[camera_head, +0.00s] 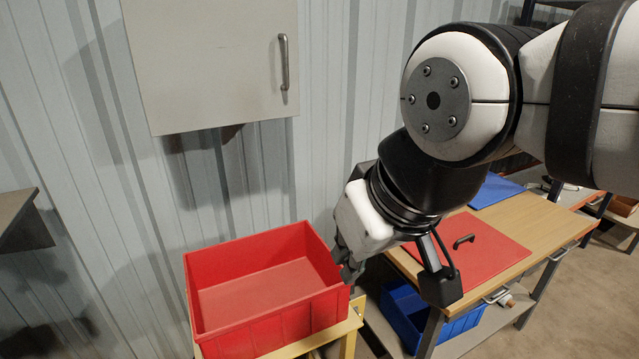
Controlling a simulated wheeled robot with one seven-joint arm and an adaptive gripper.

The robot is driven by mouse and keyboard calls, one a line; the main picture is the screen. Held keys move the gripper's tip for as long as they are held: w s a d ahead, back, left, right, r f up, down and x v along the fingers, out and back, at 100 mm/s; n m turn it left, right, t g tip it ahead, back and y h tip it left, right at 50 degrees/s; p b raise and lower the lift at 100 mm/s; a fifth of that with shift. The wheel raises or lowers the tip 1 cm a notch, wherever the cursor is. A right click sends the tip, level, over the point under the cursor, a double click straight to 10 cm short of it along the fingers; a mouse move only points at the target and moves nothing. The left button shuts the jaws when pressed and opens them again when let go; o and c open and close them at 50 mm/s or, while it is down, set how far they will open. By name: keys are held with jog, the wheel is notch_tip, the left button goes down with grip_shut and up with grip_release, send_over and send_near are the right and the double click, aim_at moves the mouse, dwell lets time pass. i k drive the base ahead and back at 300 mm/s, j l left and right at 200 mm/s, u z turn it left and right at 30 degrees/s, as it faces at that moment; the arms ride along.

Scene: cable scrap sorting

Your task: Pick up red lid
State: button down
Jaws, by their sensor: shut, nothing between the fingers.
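The red lid (492,262) is a flat red panel with a dark handle (463,241) on top. It lies on the wooden table (538,215) at the right, partly hidden by my arm. My gripper (350,266) is beside the right wall of the open red bin (262,285), left of the lid and apart from it. Its fingers point down, show only in part, and are shut and empty.
The red bin looks empty and stands on a yellow stand (347,345). A blue panel (494,190) lies behind the lid. A blue bin (405,308) sits on the shelf below the table. A grey cabinet (205,60) hangs on the wall.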

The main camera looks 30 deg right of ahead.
aim_at(481, 253)
jog(key=l+z, duration=0.15)
jog(key=z, duration=1.35)
jog(key=u, duration=1.6)
jog(key=z, duration=1.6)
jog(key=i+l+z, duration=0.15)
jog(key=i, duration=0.3)
jog(key=i+l+z, duration=0.1)
jog(key=i+l, duration=0.15)
jog(key=i, duration=0.15)
